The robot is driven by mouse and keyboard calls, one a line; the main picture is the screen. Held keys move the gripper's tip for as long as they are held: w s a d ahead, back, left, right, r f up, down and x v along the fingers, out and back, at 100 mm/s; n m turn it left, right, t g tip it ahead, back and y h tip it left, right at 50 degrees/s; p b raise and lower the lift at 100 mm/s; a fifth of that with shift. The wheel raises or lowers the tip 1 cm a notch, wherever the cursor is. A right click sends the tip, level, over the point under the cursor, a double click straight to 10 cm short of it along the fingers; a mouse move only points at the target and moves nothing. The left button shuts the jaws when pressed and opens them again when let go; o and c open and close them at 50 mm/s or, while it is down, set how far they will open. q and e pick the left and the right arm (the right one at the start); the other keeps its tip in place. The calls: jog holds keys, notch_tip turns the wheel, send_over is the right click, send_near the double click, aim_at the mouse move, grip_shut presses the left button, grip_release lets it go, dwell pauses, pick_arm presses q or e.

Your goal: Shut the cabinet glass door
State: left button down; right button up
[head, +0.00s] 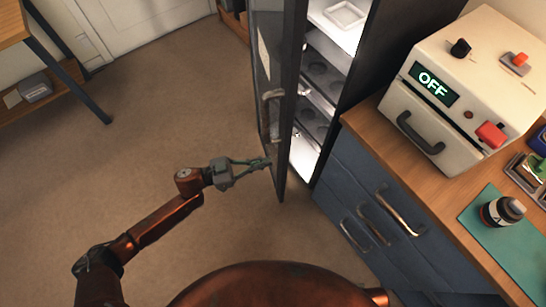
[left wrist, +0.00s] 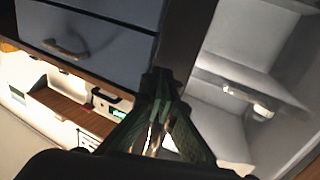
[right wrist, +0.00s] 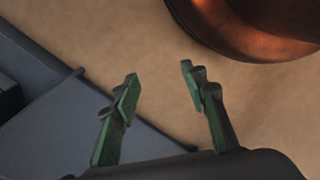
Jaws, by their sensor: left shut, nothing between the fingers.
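The dark-framed cabinet glass door (head: 295,85) stands open, swung out from the tall lit cabinet (head: 357,75) in the head view. Its handle (head: 272,95) is partway up the door. My left gripper (head: 264,162) is shut and empty, at the lower part of the door, below the handle. Whether its fingertips touch the door I cannot tell. In the left wrist view its fingers (left wrist: 162,100) point towards a dark upright edge, with pale shelves (left wrist: 235,80) to the right. My right gripper (right wrist: 165,88) is open and empty over the floor in the right wrist view.
A blue drawer unit (head: 370,205) with a wooden top stands right of the cabinet. On it are a white machine reading OFF (head: 460,85), a teal mat (head: 505,255) and a dark jar (head: 500,211). The floor (head: 160,120) left of the door is clear.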

aim_at(282, 157)
pick_arm(q)
jog(key=b+x, duration=0.1)
jog(key=x, duration=0.1)
jog(key=shift+d+f, duration=0.15)
jog(key=shift+d, duration=0.15)
jog(key=shift+w+d, duration=0.15)
jog(key=shift+d, duration=0.15)
pick_arm(e)
jog(key=shift+w+a+r, duration=0.1)
jog(key=shift+a+r, duration=0.05)
jog(key=shift+r, duration=0.95)
jog(key=shift+w+a+r, duration=0.1)
jog(key=shift+a+r, duration=0.05)
jog(key=shift+r, duration=0.9)
